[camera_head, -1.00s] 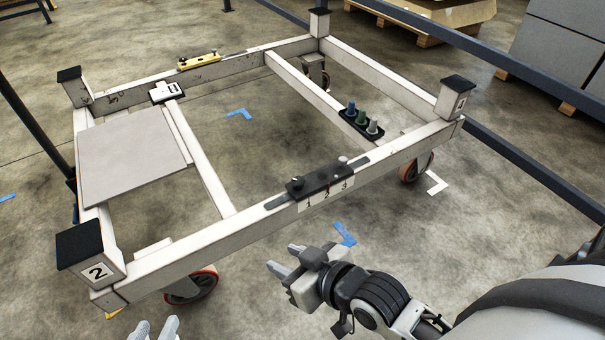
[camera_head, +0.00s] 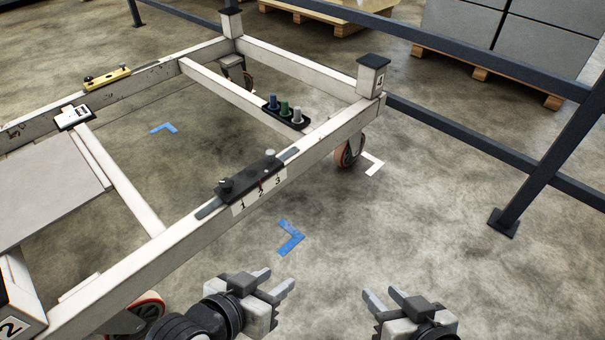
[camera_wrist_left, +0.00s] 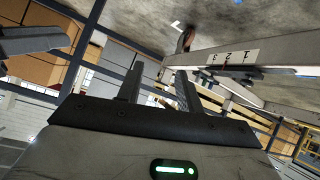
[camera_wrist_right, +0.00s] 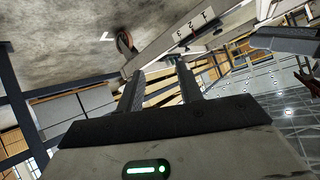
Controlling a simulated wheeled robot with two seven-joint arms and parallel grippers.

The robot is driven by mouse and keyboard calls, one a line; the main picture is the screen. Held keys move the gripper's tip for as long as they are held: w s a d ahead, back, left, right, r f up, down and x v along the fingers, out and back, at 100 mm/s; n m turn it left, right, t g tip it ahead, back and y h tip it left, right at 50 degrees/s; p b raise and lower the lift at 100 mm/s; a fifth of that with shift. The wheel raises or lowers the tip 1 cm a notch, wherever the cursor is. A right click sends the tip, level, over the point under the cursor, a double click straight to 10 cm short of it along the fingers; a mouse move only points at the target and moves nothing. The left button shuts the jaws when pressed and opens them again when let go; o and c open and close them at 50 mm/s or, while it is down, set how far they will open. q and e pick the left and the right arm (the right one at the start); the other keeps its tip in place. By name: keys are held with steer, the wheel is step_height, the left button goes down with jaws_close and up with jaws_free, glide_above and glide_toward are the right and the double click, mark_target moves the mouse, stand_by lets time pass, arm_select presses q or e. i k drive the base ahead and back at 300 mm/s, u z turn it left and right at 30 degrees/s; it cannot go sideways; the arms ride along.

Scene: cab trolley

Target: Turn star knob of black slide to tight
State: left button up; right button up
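The black slide (camera_head: 252,177) lies on the trolley's near rail, above a white plate marked 1 2 3 (camera_head: 260,192). A dark knob, seemingly the star knob (camera_head: 225,187), stands at its left end, and a pale round knob (camera_head: 270,154) at its right end. Whether the star knob is tight cannot be told. My left gripper (camera_head: 276,281) is open and empty, in front of the rail and apart from the slide. My right gripper (camera_head: 382,293) is open and empty, further right. The number plate also shows upside down in the left wrist view (camera_wrist_left: 232,57) and right wrist view (camera_wrist_right: 190,32).
The trolley frame (camera_head: 130,260) has a yellow slide (camera_head: 107,78) on its far rail and a white slide (camera_head: 73,117) at left. Blue, green and grey knobs (camera_head: 284,109) stand on the cross bar. Floor at right is clear up to a dark railing (camera_head: 480,145).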

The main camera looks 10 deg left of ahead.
mark_target(226, 184)
steer(key=z, duration=0.15)
steer(key=k, duration=1.1)
steer(key=u, duration=1.5)
steer(key=i, duration=0.5)
steer(key=z, duration=0.05)
